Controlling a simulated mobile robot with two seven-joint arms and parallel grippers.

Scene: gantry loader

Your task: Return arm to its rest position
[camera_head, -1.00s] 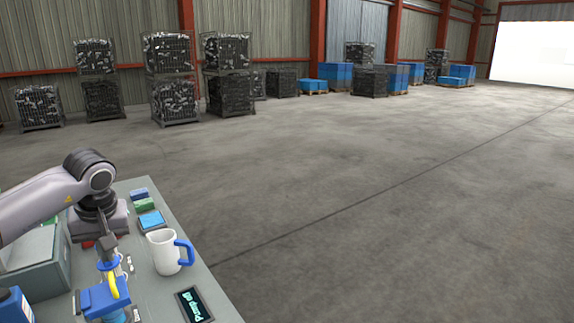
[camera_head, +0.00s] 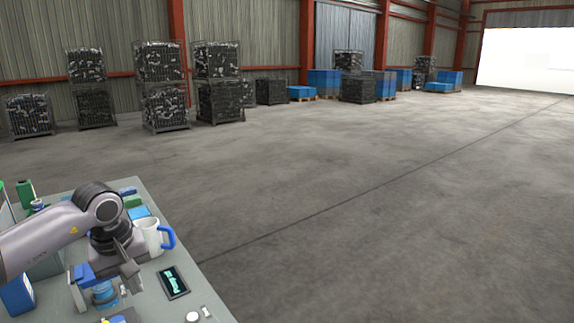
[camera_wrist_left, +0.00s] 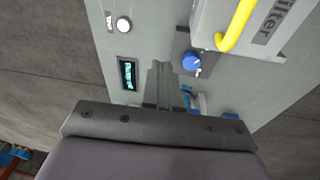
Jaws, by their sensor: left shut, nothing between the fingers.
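My left gripper (camera_head: 131,278) is at the end of the grey arm coming in from the left, above the workbench (camera_head: 228,312). Its two fingers are together with nothing between them. The left wrist view shows the shut fingers (camera_wrist_left: 162,75) over the bench surface. In the head view, a white jug (camera_head: 150,236) with a blue handle stands just behind the gripper, partly hidden by the arm. A blue part (camera_head: 84,275) stands left of the fingers. My right gripper is not in view.
A dark display panel (camera_head: 173,282) and a white round button (camera_head: 192,317) are on the bench to the right. The wrist view shows a blue knob (camera_wrist_left: 191,61) and a yellow handle (camera_wrist_left: 238,22) on a filter housing. Open floor (camera_head: 380,220) lies beyond the bench.

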